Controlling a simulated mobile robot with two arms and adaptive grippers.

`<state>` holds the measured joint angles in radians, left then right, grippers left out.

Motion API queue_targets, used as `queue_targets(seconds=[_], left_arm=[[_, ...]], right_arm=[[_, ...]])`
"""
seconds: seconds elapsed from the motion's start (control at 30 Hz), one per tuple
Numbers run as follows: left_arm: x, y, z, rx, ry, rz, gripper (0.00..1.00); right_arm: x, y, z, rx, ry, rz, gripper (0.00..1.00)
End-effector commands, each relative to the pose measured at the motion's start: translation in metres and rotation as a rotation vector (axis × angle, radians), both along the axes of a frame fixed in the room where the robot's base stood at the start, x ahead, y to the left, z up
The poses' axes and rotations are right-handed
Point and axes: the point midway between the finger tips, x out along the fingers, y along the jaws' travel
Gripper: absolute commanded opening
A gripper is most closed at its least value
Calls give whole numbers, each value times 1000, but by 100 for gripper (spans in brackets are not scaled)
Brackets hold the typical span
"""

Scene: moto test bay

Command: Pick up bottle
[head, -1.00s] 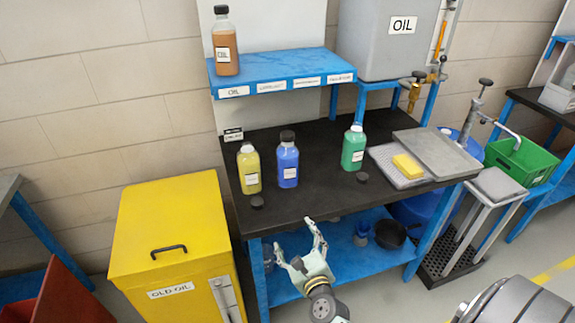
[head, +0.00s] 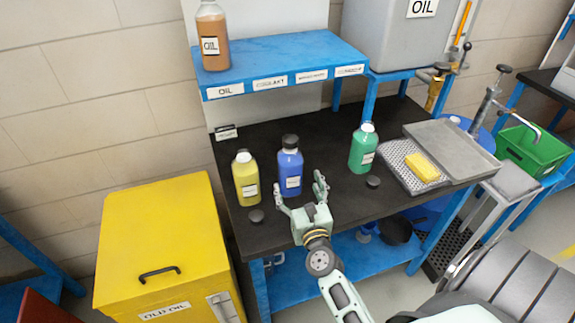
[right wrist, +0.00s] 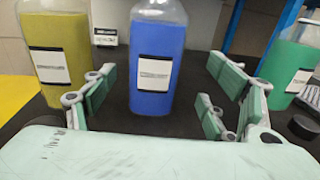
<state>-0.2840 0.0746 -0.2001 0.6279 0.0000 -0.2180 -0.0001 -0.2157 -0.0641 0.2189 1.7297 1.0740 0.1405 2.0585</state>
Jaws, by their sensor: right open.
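A blue bottle (head: 290,168) with a dark cap and white label stands upright on the black bench top (head: 330,200). A yellow bottle (head: 246,180) stands to its left and a green bottle (head: 362,150) to its right. A brown oil bottle (head: 213,38) stands on the blue shelf. My right gripper (head: 299,192) is open and empty, just in front of the blue bottle. In the right wrist view the blue bottle (right wrist: 157,68) stands ahead between the spread fingers, apart from them. The yellow bottle (right wrist: 58,55) is left and the green bottle (right wrist: 290,58) right. My left gripper is not in view.
Black caps lie near the yellow bottle (head: 256,216) and the green bottle (head: 373,181). A perforated tray (head: 397,165) with a yellow sponge (head: 422,167) is at right. The blue shelf (head: 290,65) overhangs the back. A yellow bin (head: 165,240) stands left.

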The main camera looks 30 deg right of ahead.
Motion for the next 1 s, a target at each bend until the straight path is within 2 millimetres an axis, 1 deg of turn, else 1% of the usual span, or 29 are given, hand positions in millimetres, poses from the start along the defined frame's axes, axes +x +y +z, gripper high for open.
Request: queue_targets(seconds=[0.03, 0.2, 0.33, 0.43, 0.53, 0.7, 0.8, 0.87, 1.0], left_arm=[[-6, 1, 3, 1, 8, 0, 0], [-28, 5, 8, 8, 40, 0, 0], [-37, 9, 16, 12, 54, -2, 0], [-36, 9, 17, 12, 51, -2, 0], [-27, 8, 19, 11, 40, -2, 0], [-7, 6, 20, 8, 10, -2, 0], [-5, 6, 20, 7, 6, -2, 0], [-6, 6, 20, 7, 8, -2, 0], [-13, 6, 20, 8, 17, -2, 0]], right_arm=[[7, -2, 3, -2, -2, 0, 78], [24, -6, 4, 0, -1, 1, 78], [43, -8, 6, -2, -2, 1, 78], [56, -12, 5, -2, -2, 1, 78], [64, -15, 4, -1, -1, 0, 78], [66, -16, 2, 0, 0, -1, 78], [66, -16, 2, 0, 0, -1, 78], [66, -16, 2, 0, 0, -1, 74], [66, -16, 2, 0, 0, -1, 62]])
